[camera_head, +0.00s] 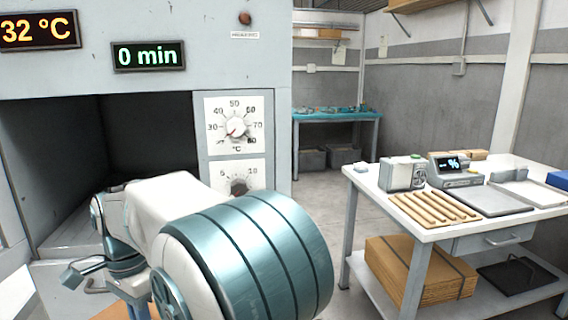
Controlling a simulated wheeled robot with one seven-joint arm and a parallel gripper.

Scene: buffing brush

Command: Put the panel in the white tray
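A white tray (540,194) lies at the right end of the white table, partly cut by the picture edge. I cannot clearly make out the panel. A brown flat piece (108,313) shows at the bottom left below my arm, mostly hidden, and I cannot tell whether it is the panel. My gripper (78,272) seems to be at the lower left, in front of the cabinet opening and far from the tray. My arm covers much of it, and its fingers cannot be read clearly.
The grey cabinet (240,75) has a dark open chamber, dials and displays reading 32 °C and 0 min. The white table (383,181) bears wooden strips (434,208), a grey plate (482,203) and instruments. Floor is clear between cabinet and table.

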